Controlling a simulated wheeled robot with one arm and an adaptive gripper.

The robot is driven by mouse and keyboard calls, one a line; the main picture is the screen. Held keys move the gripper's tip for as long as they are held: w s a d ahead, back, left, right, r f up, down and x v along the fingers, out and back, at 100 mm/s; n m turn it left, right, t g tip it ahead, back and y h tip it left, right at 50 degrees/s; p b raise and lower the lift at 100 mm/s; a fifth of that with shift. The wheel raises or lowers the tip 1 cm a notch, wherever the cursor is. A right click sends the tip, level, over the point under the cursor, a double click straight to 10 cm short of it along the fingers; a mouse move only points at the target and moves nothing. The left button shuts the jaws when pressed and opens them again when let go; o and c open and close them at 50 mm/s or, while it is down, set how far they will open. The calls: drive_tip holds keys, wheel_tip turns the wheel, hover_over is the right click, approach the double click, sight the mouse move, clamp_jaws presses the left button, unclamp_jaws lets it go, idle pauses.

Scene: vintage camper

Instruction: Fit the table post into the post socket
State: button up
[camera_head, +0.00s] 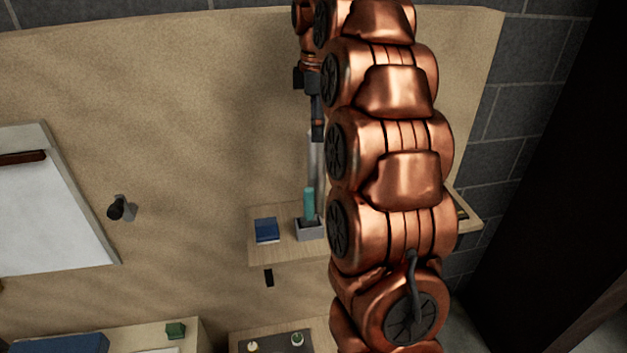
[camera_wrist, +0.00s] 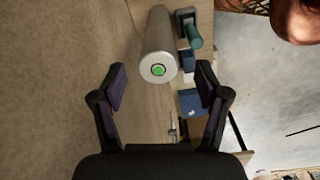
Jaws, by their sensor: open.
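A silver cylinder with a green dot on its end (camera_wrist: 158,45), which looks like the table post, shows at the top of the wrist view. Its end lies just beyond and between my open fingers, touching neither. In the head view the post (camera_head: 313,158) is upright below my gripper (camera_head: 317,132), by the wooden shelf. A grey box (camera_head: 309,231) stands on the shelf below it, with a teal cylinder (camera_head: 308,203) rising from it. The post's lower end is hidden, so I cannot tell whether it stands in the box. I cannot identify the post socket for certain.
A blue box (camera_head: 266,230) sits left of the grey box on the shelf (camera_head: 285,255). A dark tray (camera_head: 270,344) with small items lies lower down. A black wall lamp (camera_head: 118,208) juts out at left. My arm covers the shelf's right part.

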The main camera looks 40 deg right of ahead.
sight(317, 153)
drive_tip(key=shift+s+d+f, duration=0.1)
drive_tip(key=shift+f, duration=1)
drive_tip(key=shift+w+f+p, duration=0.2)
drive_tip(key=shift+f+p, duration=1.3)
drive_tip(key=shift+f, duration=1.15)
clamp_jaws()
